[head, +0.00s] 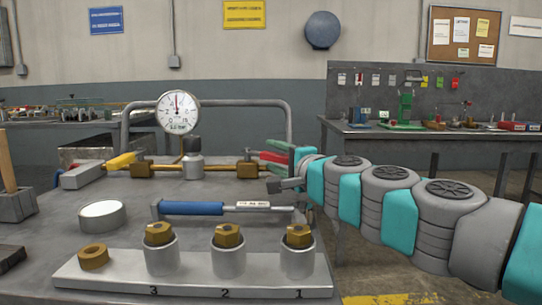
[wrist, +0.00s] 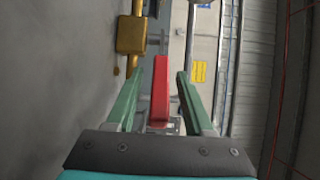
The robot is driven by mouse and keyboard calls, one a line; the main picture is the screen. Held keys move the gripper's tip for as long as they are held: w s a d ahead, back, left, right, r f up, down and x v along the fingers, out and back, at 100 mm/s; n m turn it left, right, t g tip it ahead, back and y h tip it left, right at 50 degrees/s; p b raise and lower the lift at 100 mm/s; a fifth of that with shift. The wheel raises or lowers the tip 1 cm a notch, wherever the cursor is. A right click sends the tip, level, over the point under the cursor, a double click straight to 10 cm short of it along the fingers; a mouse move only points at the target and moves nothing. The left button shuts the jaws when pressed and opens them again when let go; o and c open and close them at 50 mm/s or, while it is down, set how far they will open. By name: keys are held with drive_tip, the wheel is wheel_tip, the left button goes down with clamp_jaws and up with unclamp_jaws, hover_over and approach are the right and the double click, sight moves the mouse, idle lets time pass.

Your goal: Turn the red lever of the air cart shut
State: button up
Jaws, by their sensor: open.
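The air cart's brass pipe (head: 220,170) runs across the grey top, with a round pressure gauge (head: 178,112) above it. The red lever (head: 274,158) is at the pipe's right end, partly hidden by my gripper (head: 268,152). In the wrist view the red lever (wrist: 160,92) lies lengthwise between the two green fingers of my gripper (wrist: 171,70). The fingers are open, one on each side of the lever. Whether either touches it is hard to tell. A brass fitting (wrist: 131,35) shows beyond the left finger.
A yellow lever (head: 121,161) is at the pipe's left end. A blue-handled wrench (head: 192,208) lies in front of the pipe. A metal block (head: 190,278) with three brass nuts stands at the front. A grey tube rail (head: 240,103) rises behind. A workbench (head: 440,132) stands at back right.

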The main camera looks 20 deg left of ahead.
sight(286, 162)
drive_tip(key=v, duration=0.6)
